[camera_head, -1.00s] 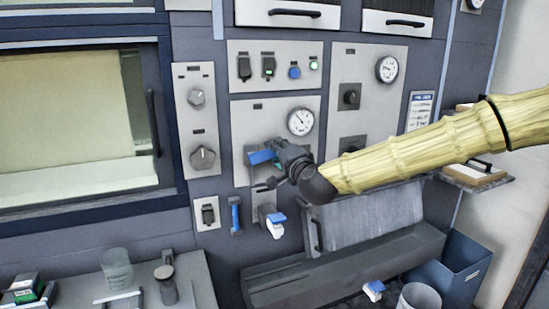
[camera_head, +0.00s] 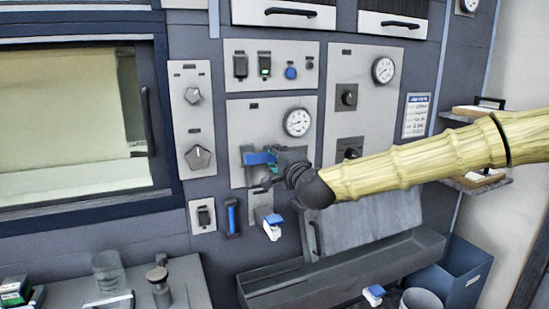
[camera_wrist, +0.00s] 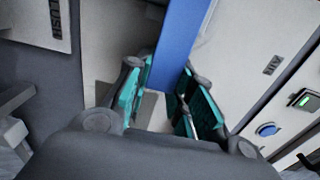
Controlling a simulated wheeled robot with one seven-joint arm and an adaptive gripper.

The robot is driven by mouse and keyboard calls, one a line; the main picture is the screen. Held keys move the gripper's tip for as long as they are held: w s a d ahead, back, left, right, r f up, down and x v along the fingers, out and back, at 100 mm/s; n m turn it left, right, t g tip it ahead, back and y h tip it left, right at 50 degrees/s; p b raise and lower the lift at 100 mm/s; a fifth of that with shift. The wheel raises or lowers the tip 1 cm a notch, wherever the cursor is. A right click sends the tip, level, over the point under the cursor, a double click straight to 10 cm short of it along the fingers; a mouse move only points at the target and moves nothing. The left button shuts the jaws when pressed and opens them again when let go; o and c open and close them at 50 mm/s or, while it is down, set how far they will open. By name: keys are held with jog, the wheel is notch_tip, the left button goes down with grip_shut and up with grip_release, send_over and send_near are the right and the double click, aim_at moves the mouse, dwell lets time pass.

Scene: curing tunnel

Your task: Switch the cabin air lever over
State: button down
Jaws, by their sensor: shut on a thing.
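The cabin air lever (camera_head: 260,158) is a blue handle on the pale panel below the round gauge (camera_head: 298,122), lying roughly level. The lever's pivot is hidden behind the gripper.
Above are black switches (camera_head: 240,66), one lit green, and a blue button (camera_head: 291,73). Below are another blue handle (camera_head: 232,216) and a blue-and-white lever (camera_head: 272,228). A trough (camera_head: 340,268) runs along the lower right; a glass beaker (camera_head: 107,272) stands lower left.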

jog(key=c, duration=1.2)
grip_release()
jog(key=shift+s, duration=0.1)
jog(key=v, duration=1.2)
